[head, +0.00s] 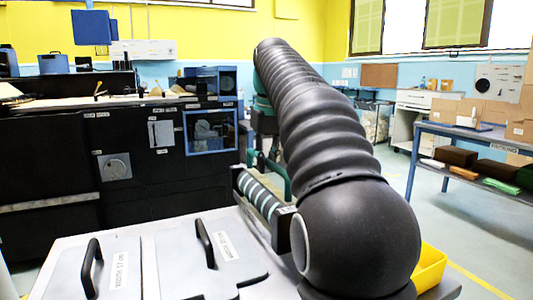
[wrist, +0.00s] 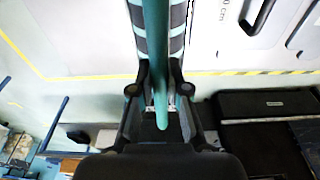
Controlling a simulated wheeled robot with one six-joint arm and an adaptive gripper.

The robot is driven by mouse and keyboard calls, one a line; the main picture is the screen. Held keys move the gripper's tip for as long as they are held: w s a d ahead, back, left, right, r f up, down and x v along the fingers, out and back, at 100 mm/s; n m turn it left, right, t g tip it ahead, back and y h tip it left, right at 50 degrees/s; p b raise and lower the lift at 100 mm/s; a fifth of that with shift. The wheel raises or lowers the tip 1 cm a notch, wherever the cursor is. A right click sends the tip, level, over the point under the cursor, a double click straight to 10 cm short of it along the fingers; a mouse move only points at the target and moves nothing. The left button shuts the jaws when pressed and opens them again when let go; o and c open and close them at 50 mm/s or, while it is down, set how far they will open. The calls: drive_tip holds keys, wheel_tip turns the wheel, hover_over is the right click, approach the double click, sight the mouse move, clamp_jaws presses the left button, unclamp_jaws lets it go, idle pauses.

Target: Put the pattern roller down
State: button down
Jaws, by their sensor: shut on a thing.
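The pattern roller, a dark cylinder with pale teal stripes, shows in the head view (head: 260,195) at the right of my deck's lids, its right end beside my arm. In the wrist view its striped body (wrist: 177,40) shows on both sides of a long teal bar, which looks like its handle. My gripper (wrist: 158,90) is shut on this teal bar, one finger on each side.
Two grey lids with black handles (head: 206,243) lie left of the roller. A yellow bin (head: 430,268) stands right of my arm. A dark counter (head: 50,150) runs along the left back. A blue packing table (head: 470,135) with boxes stands at the right. Open floor lies between.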

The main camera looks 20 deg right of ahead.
sight(267, 182)
drive_tip(key=shift+f, duration=1.8)
drive_tip(key=c, duration=1.2)
unclamp_jaws()
drive_tip(key=shift+f, duration=0.2)
drive_tip(key=shift+o, duration=0.2)
